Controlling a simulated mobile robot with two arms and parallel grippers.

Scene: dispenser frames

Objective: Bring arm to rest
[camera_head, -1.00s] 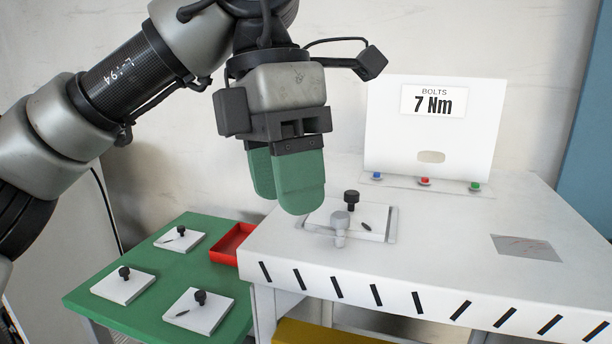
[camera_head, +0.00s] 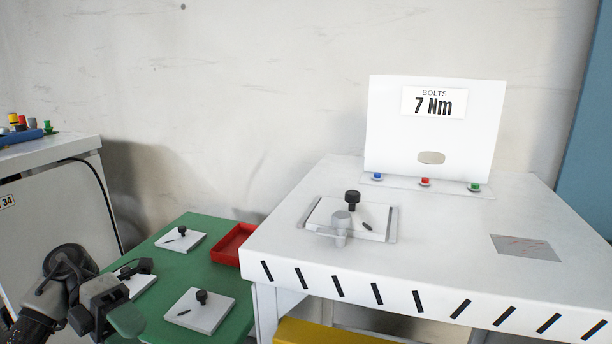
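My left arm is low at the bottom left of the head view. Its gripper (camera_head: 126,318) has green fingers and hangs over the left part of the green table (camera_head: 160,300). The fingers overlap in this view, so I cannot tell whether they are open or shut. No object shows between them. My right gripper is not in view.
A white workbench (camera_head: 440,250) carries a plate with a black knob (camera_head: 353,199) in a recess, and a "7 Nm" panel (camera_head: 435,140). White plates (camera_head: 199,312) with black knobs lie on the green table beside a red tray (camera_head: 226,251). A white cabinet (camera_head: 50,190) stands left.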

